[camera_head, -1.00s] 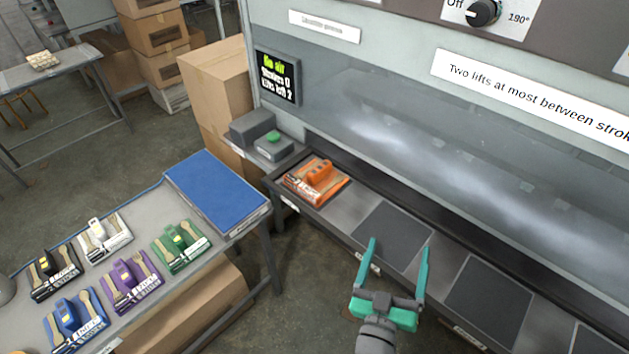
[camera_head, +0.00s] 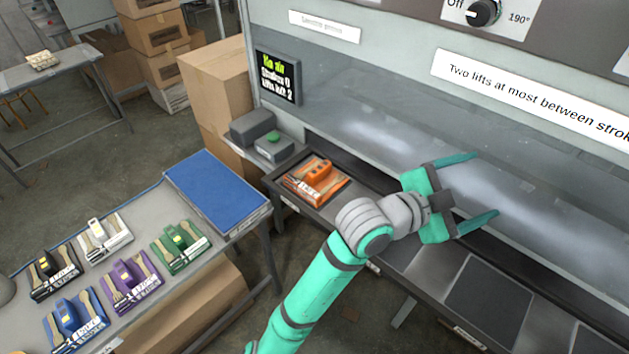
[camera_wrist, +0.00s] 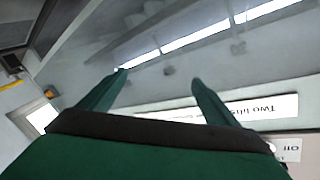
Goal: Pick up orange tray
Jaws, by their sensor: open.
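The orange tray (camera_head: 316,183) lies at the left end of the dark ledge along the front of the press. It has an orange raised handle-like block on it and light-coloured pieces along its near side. My gripper (camera_head: 486,188) is open and empty, to the right of the tray, in front of the press panel, with its fingers pointing right. In the wrist view my gripper (camera_wrist: 158,80) has its fingers spread with nothing between them, facing the grey press panel and a white sign. The tray is not in the wrist view.
A table (camera_head: 226,226) at left holds a blue mat (camera_head: 213,187) and several coloured trays. A grey box with a green button (camera_head: 273,140) stands just left of the orange tray. Dark pads (camera_head: 488,290) lie along the ledge. Cardboard boxes (camera_head: 215,85) stand behind.

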